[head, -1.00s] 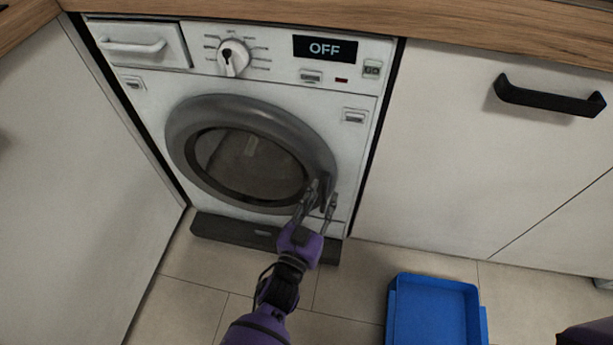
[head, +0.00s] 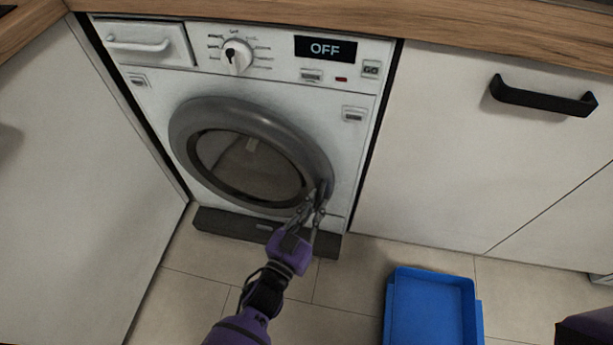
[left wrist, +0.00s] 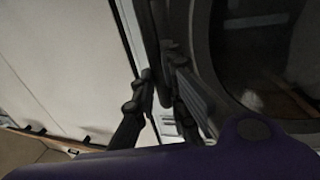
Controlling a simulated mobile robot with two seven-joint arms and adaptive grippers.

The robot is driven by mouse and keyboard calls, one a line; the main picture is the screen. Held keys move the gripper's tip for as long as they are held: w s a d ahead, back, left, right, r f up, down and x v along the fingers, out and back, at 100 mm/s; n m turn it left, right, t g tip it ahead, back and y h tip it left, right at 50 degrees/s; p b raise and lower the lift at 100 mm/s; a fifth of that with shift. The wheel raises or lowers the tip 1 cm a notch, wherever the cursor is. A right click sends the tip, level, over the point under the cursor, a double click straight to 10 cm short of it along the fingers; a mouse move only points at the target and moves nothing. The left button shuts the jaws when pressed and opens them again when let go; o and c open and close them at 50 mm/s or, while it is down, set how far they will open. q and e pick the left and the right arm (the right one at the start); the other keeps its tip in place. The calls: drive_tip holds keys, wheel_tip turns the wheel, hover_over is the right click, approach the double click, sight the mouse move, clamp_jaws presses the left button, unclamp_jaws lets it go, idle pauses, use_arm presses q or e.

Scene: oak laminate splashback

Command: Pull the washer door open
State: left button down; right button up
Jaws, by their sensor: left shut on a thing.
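The washer (head: 345,190) is white, with a round grey-rimmed door (head: 205,112) and dark glass. The door looks flush or nearly flush with the front; I cannot make out a clear gap. Its handle (head: 327,186) is at the lower right of the rim, partly hidden by my fingers. My left gripper (head: 318,197) reaches up from below and is shut on this handle. In the left wrist view the left gripper (left wrist: 165,90) has its fingers on either side of the dark rim edge, and the door glass (left wrist: 265,50) is to the right. My right gripper is out of view.
A blue tray (head: 390,310) lies on the floor at the lower right. A white cabinet with a black handle (head: 545,97) stands right of the washer, and a pale panel (head: 85,190) closes the left.

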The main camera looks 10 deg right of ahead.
use_arm(q)
drive_tip(key=s+a+m+g+h+p, duration=0.35)
drive_tip(key=s+a+m+g, duration=0.2)
drive_tip(key=s+a, duration=0.85)
drive_tip(key=s+a+m+g+h+b, duration=0.3)
drive_tip(key=s+a+g+b, duration=0.1)
drive_tip(key=a, duration=1.5)
drive_tip(key=shift+s+a+g+b, duration=0.15)
drive_tip(key=shift+a+g+b, duration=0.25)
drive_tip(key=shift+g, duration=0.45)
drive_tip(key=shift+d, duration=0.1)
drive_tip(key=c, duration=1.8)
unclamp_jaws()
drive_tip(key=shift+d, duration=0.2)
